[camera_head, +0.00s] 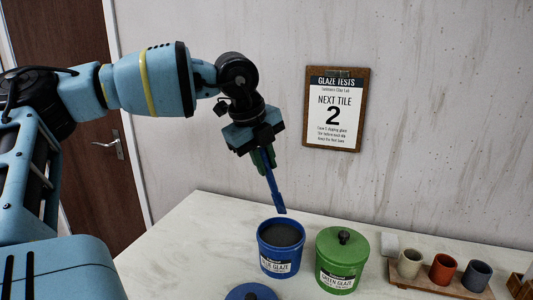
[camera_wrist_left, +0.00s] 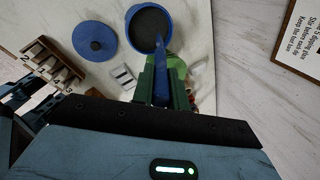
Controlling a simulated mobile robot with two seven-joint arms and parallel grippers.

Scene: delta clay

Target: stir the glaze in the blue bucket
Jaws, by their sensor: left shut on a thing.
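The blue bucket (camera_head: 264,243) stands open on the pale table, labelled "BLUE GLAZE", with dark grey glaze (camera_head: 282,235) inside. My left gripper (camera_head: 263,158) is above and a little left of the bucket, shut on a blue stirring stick (camera_head: 275,190). The stick slants downward, its flat lower end just above the bucket's far rim in the head view, apart from the glaze as far as I can tell. In the left wrist view the stick (camera_wrist_left: 161,75) points toward the bucket (camera_wrist_left: 136,41). My right gripper is not in view.
A blue lid (camera_head: 250,292) lies in front of the bucket. A lidded green bucket (camera_head: 342,250) stands close on the right. Farther right, a wooden tray (camera_head: 430,284) holds three cups. A clipboard (camera_head: 336,108) hangs on the wall. The table left of the bucket is clear.

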